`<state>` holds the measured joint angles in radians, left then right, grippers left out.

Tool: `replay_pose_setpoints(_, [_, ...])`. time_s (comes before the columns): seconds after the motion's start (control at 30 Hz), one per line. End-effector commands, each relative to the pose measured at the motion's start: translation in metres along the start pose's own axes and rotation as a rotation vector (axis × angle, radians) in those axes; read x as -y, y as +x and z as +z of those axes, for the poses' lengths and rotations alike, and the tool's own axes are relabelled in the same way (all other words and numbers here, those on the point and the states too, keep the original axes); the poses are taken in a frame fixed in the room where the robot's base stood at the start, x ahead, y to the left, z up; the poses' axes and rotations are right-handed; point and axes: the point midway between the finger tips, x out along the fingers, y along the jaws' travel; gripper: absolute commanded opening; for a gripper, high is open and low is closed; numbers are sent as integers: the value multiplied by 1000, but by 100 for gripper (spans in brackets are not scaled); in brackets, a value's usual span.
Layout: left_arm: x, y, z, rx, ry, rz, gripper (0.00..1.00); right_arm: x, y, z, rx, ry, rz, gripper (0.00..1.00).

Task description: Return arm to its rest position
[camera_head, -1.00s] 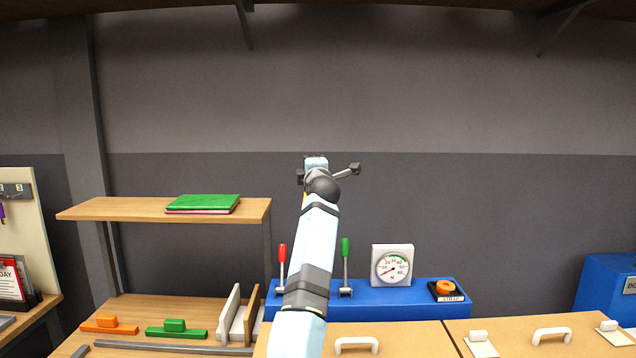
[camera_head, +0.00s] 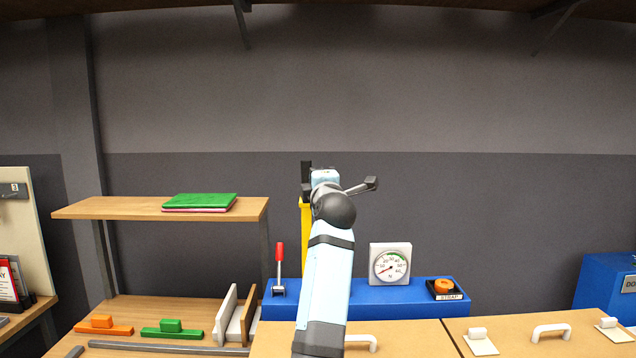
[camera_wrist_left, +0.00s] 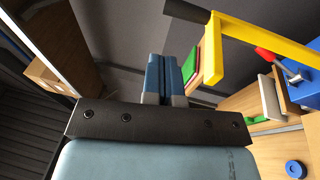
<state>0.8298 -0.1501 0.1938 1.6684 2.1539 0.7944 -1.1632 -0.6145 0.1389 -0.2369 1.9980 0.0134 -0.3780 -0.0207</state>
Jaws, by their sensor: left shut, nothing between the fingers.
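My left arm (camera_head: 325,275) rises from the bottom centre of the head view, with its dark wrist joint (camera_head: 334,208) in front of the grey wall. In the left wrist view my left gripper (camera_wrist_left: 163,62) has its two blue fingers side by side, shut and empty. The fingers are hidden behind the wrist in the head view. A yellow post (camera_head: 305,240) stands just left of the wrist. Its yellow frame (camera_wrist_left: 235,30) shows right of the fingers in the wrist view, apart from them. My right gripper is not in view.
A blue console (camera_head: 405,300) behind the arm carries a red lever (camera_head: 279,263), a round gauge (camera_head: 390,265) and an orange knob (camera_head: 444,287). A wooden shelf (camera_head: 110,208) with a green book (camera_head: 200,201) stands at left. The space right of the wrist is clear.

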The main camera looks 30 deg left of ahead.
Motion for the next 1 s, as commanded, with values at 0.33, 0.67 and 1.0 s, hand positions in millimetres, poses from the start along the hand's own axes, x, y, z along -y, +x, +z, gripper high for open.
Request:
replay_pose_setpoints(0.33, [6,-2,-2,-7,15,10,0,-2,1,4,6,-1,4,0])
replay_pose_setpoints(0.67, [114,-72,-15,2,402,297,0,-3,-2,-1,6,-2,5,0])
replay_pose_setpoints(1.0, [279,-238,-4,479,930,524,0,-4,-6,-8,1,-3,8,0])
